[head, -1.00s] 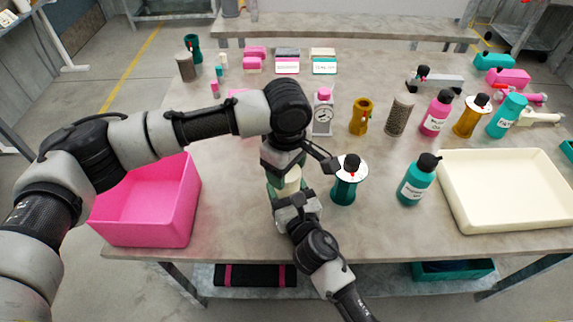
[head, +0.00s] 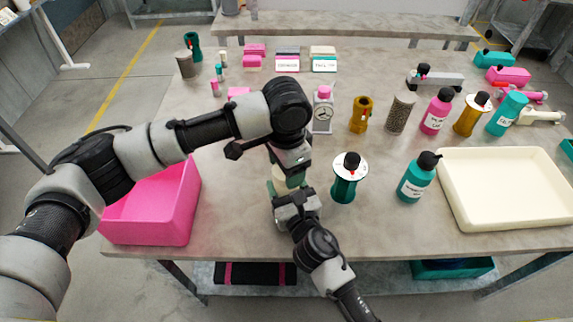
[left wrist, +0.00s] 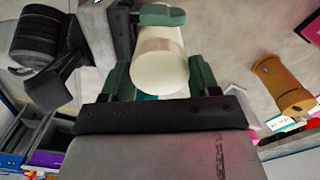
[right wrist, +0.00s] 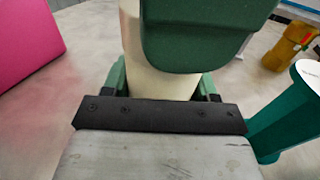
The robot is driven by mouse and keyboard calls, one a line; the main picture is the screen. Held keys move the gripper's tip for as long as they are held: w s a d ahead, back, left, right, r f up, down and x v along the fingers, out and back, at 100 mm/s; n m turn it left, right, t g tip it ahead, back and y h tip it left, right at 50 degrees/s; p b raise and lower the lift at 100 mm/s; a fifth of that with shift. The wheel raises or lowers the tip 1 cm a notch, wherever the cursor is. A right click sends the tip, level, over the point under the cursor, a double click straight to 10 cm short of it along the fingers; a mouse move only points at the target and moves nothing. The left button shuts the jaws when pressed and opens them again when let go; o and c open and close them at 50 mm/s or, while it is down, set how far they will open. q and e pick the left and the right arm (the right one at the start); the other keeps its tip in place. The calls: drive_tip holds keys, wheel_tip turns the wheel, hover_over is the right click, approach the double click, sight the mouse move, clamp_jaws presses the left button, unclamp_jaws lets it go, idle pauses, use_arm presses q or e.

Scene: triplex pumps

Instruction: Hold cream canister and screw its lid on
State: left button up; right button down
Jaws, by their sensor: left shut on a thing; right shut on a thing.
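The cream canister (right wrist: 160,84) stands between my two grippers, mostly hidden in the head view. It also shows in the left wrist view (left wrist: 158,48). My left gripper (head: 288,176) comes down over its top, its green fingers on either side of the cream cylinder's end, shut on it. I take that end for the lid; no seam between lid and canister is visible. My right gripper (head: 284,192) reaches in from the front, lower down, shut around the canister's body. A green left finger covers part of the canister in the right wrist view.
A teal spool-like part (head: 345,190) with a white disc stands close to the right of my grippers. A teal bottle (head: 415,182) and a cream tray (head: 505,228) are farther right. A pink bin (head: 150,220) is at the left. Free tabletop lies in front.

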use_arm(q)
drive_tip(key=m, duration=0.7)
use_arm(e)
drive_tip(key=shift+f, duration=0.1)
use_arm(q)
drive_tip(key=m, duration=0.5)
drive_tip(key=shift+m, duration=0.4)
drive_tip(key=o, duration=1)
wheel_tip(320, 180, up, 12)
use_arm(e)
drive_tip(key=shift+c, duration=1.1)
unclamp_jaws()
